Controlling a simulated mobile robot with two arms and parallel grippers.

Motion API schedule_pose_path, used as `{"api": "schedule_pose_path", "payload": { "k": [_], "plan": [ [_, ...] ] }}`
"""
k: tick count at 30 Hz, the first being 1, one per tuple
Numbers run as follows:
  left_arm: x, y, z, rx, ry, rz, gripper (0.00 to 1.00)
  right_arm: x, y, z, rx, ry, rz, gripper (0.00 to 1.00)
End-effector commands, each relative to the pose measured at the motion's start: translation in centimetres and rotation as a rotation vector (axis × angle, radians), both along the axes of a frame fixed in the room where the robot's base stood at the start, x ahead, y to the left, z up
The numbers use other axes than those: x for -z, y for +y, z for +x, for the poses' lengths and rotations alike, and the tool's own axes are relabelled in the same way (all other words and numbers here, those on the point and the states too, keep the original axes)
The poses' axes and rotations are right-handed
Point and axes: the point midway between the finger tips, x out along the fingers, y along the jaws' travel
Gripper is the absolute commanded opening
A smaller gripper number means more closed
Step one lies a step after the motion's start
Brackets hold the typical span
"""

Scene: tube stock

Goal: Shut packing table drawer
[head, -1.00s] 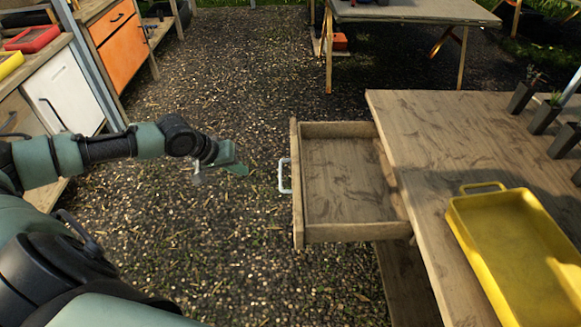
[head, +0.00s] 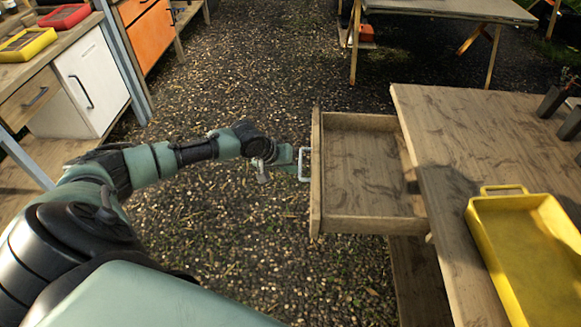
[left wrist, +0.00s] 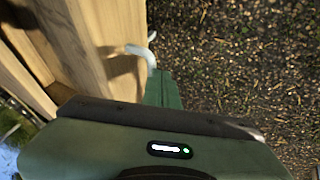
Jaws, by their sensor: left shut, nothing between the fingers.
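The packing table (head: 470,150) stands at the right, and its wooden drawer (head: 365,222) is pulled out toward the left and looks empty. A pale handle (head: 304,165) is on the drawer's front. My left gripper (head: 292,160) is shut and empty, with its tip right by the handle; I cannot tell whether it touches. In the left wrist view the green fingers (left wrist: 163,90) point at the handle (left wrist: 143,53), next to the wooden drawer front (left wrist: 105,40). My right gripper is out of view.
A yellow tray (head: 495,225) lies on the packing table, with dark pots (head: 553,102) farther back. A bench with a white cabinet (head: 92,80) stands at the left. Another table (head: 450,10) is at the back. Gravel ground between is clear.

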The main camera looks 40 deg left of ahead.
Motion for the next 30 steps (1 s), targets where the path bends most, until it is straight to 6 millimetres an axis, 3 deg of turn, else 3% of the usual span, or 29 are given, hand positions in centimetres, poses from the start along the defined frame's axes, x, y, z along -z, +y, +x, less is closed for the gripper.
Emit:
{"api": "schedule_pose_path", "payload": {
  "k": [11,17,23,30],
  "plan": [
    [0.0,-0.1,0.1,0.0,0.0,0.0,0.0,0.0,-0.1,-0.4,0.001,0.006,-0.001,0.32],
    [-0.2,-2.0,1.1,0.0,0.0,-0.004,0.0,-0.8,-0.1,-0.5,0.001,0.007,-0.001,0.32],
    [-0.4,-6.5,3.8,0.001,-0.002,-0.009,0.0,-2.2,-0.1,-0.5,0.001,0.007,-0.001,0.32],
    [-0.1,-13.6,8.1,0.001,0.0,-0.008,0.0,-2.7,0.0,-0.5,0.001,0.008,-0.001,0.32]
  ]
}}
